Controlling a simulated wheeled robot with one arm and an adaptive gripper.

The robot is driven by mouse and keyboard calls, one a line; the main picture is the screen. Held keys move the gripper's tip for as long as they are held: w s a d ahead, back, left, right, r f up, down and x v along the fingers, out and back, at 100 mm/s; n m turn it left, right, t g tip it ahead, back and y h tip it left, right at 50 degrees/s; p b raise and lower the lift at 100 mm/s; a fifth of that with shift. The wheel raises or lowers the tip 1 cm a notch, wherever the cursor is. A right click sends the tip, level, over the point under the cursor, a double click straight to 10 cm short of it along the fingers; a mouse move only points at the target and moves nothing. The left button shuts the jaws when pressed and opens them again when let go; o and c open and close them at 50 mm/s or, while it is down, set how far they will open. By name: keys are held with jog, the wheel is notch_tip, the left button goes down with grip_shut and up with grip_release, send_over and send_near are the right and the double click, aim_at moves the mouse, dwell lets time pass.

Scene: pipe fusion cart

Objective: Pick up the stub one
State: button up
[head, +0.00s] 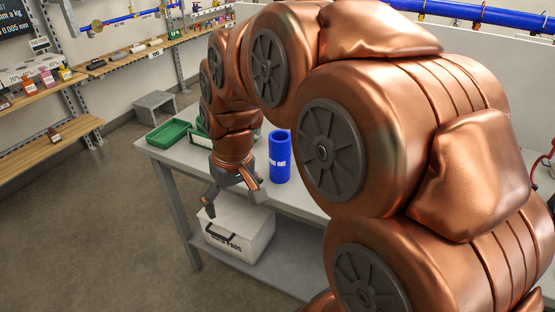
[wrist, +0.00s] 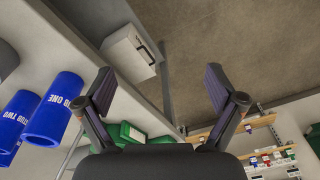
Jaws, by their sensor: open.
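The stub one (head: 280,158) is a blue cylinder standing upright on the grey cart top, just right of my gripper in the head view. It also shows at the left of the wrist view (wrist: 52,108), with white "STUB ONE" lettering. My gripper (head: 236,203) is open and empty, its fingers pointing down at the cart's front edge. In the wrist view, both fingers (wrist: 160,90) are spread apart with nothing between them, and the stub one lies outside them to the left. The stub two (wrist: 17,118), also blue, is beside it; my arm hides it in the head view.
Green trays (head: 168,134) stand on the cart's left end. A white lidded box (head: 238,232) with a dark handle sits on the lower shelf. Wooden wall shelves (head: 50,140) with small items are at the left. The floor (head: 90,230) left of the cart is clear.

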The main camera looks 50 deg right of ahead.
aim_at(281, 138)
jog(key=w+d+r+m+t, duration=0.1)
jog(key=w+d, duration=0.1)
jog(key=d, duration=0.5)
jog(key=w+d+r+m+t+h+b, duration=0.1)
jog(key=w+d, duration=0.1)
jog(key=d, duration=0.6)
jog(key=w+d+r+t+h, duration=0.1)
jog(key=w+d, duration=0.1)
jog(key=d, duration=0.5)
jog(key=shift+w+d+r+m, duration=0.1)
jog(key=shift+w+d+m, duration=0.05)
jog(key=shift+w+m, duration=0.25)
jog(key=shift+p+x, duration=1)
jog(key=shift+x, duration=2.75)
jog(key=c, duration=1.3)
jog(key=shift+c, duration=0.2)
